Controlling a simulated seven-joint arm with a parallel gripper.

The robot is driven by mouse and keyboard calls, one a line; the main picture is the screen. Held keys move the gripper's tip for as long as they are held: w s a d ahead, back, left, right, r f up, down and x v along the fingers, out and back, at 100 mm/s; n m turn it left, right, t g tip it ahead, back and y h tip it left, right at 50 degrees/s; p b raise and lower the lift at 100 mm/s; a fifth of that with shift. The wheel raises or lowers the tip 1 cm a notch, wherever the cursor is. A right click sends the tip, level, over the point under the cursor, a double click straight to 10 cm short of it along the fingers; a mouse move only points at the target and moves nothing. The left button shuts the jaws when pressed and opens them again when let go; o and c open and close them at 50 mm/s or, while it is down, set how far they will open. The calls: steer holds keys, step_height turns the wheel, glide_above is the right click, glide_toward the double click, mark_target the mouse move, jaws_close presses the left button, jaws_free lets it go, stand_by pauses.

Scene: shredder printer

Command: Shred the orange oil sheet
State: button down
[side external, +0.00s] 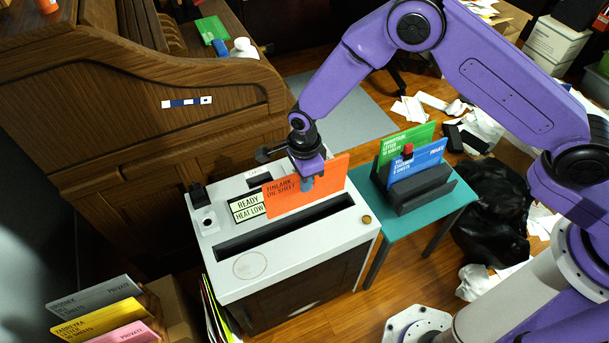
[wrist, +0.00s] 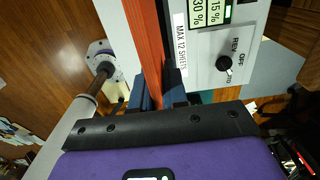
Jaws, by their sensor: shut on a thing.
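The orange oil sheet (side external: 280,195) stands upright over the top of the white shredder (side external: 245,269), behind its long dark slot (side external: 285,228) as seen in the side external view. In the wrist view the orange sheet (wrist: 149,45) runs up from between the blue fingertips (wrist: 158,101), beside the shredder's white panel (wrist: 219,60). The sheet's lower edge lies close to the shredder top; I cannot tell whether it touches or enters the slot.
A teal side table (side external: 432,209) holds a dark rack (side external: 420,188) with a blue sheet (side external: 416,159) and a green sheet (side external: 416,135). Grey, yellow and pink sheets stand at lower left. A wooden desk (side external: 130,100) rises behind the shredder. Papers and a black bag (side external: 490,205) lie at right.

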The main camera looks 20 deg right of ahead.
step_height(320, 180, down, 9)
stand_by(1.3)
steer(key=c, duration=1.1)
jaws_free()
steer(key=shift+r, duration=0.1)
steer(key=shift+r, duration=8.65)
